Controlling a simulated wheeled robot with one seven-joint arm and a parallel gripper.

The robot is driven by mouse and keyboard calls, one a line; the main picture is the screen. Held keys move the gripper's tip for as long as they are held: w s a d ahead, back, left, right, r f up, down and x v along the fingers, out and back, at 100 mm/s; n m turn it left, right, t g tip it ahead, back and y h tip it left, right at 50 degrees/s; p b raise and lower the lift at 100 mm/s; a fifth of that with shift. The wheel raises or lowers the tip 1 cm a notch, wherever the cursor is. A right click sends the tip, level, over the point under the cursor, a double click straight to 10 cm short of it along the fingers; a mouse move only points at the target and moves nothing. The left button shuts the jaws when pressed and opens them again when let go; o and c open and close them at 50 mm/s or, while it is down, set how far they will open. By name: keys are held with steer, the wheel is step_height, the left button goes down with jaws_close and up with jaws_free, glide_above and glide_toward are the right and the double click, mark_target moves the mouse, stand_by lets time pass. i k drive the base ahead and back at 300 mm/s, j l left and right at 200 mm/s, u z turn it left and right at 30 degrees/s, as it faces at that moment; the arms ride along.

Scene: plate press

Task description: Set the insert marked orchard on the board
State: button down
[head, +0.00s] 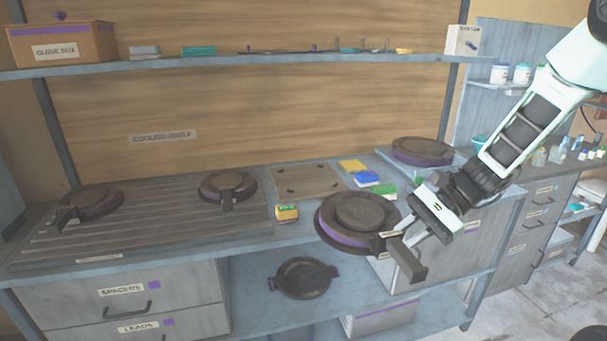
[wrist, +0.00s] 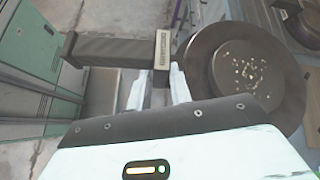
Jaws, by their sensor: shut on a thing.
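My gripper (head: 408,238) is shut on the handle of a dark round insert (head: 357,213) with a purple band around its side. The insert is held about level over the bench's front edge. In the wrist view the insert's speckled face (wrist: 248,75) is right of the fingers, and its handle (wrist: 115,50) runs left. A small label (wrist: 162,50) on the handle is too small to read. A brown square board (head: 308,181) with several small dark pieces lies on the bench, left of and behind the held insert.
Two dark round handled pieces rest on the ribbed left section, one left (head: 90,203) and one right (head: 228,186). Another dark round piece (head: 422,150) sits at the back right. Colored blocks (head: 367,178) and a yellow-green box (head: 287,212) flank the board. A lidded pan (head: 304,277) is below.

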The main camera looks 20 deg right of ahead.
mark_target(310, 185)
steer(key=i, duration=1.5)
